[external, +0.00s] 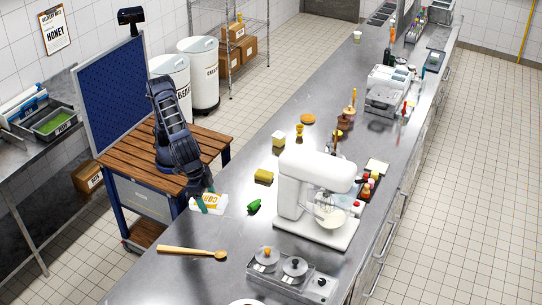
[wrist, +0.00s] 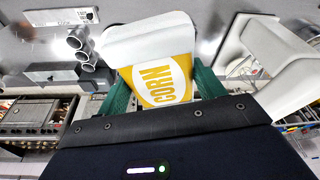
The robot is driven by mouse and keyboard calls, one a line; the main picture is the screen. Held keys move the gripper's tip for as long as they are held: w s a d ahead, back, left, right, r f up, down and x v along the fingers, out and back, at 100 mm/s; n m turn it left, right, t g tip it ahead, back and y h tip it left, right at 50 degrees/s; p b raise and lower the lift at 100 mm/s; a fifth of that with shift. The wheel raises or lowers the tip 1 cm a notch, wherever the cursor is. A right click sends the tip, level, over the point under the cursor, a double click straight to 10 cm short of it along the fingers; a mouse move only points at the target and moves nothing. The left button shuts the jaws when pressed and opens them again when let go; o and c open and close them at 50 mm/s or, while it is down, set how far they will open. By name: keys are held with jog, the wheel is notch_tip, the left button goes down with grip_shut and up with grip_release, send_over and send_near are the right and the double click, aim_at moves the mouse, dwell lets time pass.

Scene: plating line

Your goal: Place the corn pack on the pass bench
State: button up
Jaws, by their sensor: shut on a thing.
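The corn pack (external: 218,206) is white with a yellow panel marked CORN. In the external view it is at the near left edge of the long steel bench (external: 225,285), low at the bench top; I cannot tell whether it touches the surface. My gripper (external: 205,200) reaches down to it, its green fingers partly over the pack. In the wrist view the pack (wrist: 165,75) stands between the two green fingers of my gripper (wrist: 160,82), which is shut on it. The pack's lower end is hidden behind the gripper body.
A white stand mixer (external: 300,190) stands to the right, and a steel unit with lidded pots (external: 285,275) in front. Bare steel lies between them.

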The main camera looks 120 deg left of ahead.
jog(key=s+d+m, duration=0.1)
jog(key=s+d, duration=0.7)
jog(key=s, duration=0.3)
jog(key=s+d+m, duration=0.2)
jog(key=s+d, duration=0.6)
jog(key=s, duration=0.4)
jog(key=shift+h, duration=0.4)
jog(key=s+x, duration=0.3)
jog(key=x, duration=0.9)
jog(key=s+f+x, duration=0.1)
jog(key=s+x, duration=0.2)
jog(key=x, duration=1)
jog(key=s+f+x, duration=0.1)
jog(key=s+x, duration=0.2)
jog(key=x, duration=0.9)
jog(key=shift+w+f, duration=0.15)
jog(key=shift+f, duration=0.45)
jog(key=shift+f, duration=0.1)
jog(key=o, duration=1.2)
